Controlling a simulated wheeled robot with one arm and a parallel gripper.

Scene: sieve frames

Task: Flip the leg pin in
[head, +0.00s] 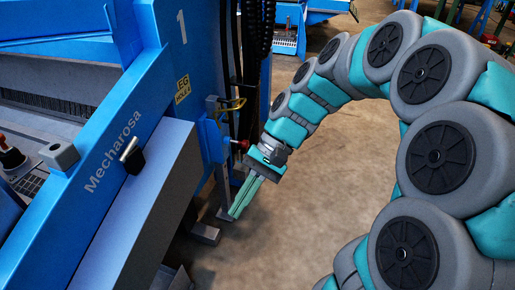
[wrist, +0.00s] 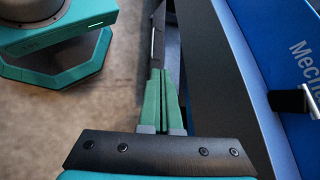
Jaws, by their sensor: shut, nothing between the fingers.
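On the blue machine, under the yellow "LEG HOLE 4" label (head: 182,90), a grey leg (head: 223,185) runs down through a blue bracket. My gripper (head: 238,212) is shut and empty, pointing down, below and right of the red knob. In the wrist view its green fingers (wrist: 160,78) lie together, beside the machine's dark side. Neither knob nor loop is clear there.
The blue machine's beam (head: 100,165) with "Mecharosa" lettering and a long grey box (head: 150,200) fill the left. A grey foot block (head: 206,233) lies near the floor. Black hoses (head: 258,30) hang above my wrist. Concrete floor (head: 300,220) is open to the right.

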